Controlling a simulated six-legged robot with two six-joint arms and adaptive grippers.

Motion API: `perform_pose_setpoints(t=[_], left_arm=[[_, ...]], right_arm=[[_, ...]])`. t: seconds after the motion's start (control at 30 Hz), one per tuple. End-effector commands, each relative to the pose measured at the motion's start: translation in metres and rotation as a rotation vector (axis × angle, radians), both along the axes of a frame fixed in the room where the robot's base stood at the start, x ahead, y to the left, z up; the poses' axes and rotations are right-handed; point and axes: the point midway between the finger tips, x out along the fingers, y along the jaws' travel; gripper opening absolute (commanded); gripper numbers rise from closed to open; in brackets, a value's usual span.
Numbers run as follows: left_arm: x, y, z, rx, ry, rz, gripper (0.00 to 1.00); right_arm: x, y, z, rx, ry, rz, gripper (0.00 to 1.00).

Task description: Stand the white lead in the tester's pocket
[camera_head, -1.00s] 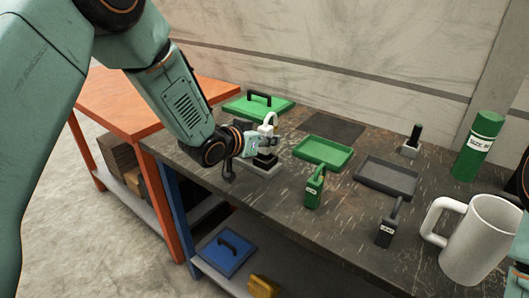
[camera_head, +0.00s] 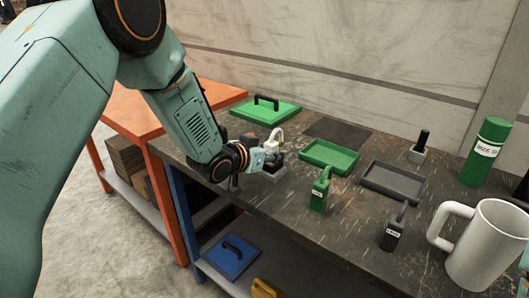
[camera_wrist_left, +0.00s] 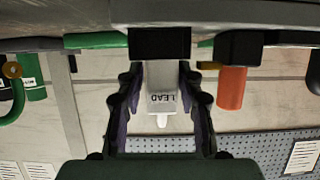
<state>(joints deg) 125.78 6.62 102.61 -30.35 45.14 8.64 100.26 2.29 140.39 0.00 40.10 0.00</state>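The white lead (camera_head: 274,143), with a curved top, is upright at the left gripper in the head view. In the left wrist view the lead (camera_wrist_left: 160,95), marked LEAD, lies between the two fingers, which appear to touch its sides. My left gripper (camera_head: 270,152) is shut on it. Directly below is a small grey block with a dark top (camera_head: 273,170), seemingly the tester. The gripper partly hides where lead and block meet, so I cannot tell whether the lead is in the pocket.
A green lead (camera_head: 319,192) and a dark lead (camera_head: 393,228) stand nearby. Green (camera_head: 345,168) and grey (camera_head: 367,186) trays lie right of the gripper. A white mug (camera_head: 480,255), green cylinder (camera_head: 484,155) and grey block with black post (camera_head: 417,155) are further right.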

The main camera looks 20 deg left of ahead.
Motion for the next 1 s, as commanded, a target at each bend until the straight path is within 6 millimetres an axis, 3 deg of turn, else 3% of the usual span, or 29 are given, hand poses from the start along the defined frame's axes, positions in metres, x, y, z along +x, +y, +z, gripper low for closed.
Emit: perform_pose_setpoints(t=[0.17, 0.53, 0.73, 1.0], left_arm=[[-0.018, 0.007, 0.010, -0.003, 0.000, 0.002, 0.36], [-0.079, 0.028, 0.038, -0.008, -0.003, 0.003, 0.36], [-0.096, 0.034, 0.044, -0.003, -0.001, 0.002, 0.36], [-0.102, 0.035, 0.046, -0.001, -0.002, -0.001, 0.36]], right_arm=[[0.000, 0.000, 0.004, 0.000, -0.001, 0.000, 0.40], [0.000, 0.000, 0.016, 0.000, 0.000, 0.000, 0.40], [0.000, 0.000, 0.019, 0.000, -0.001, 0.000, 0.40], [0.000, 0.000, 0.020, 0.000, 0.000, 0.000, 0.40]])
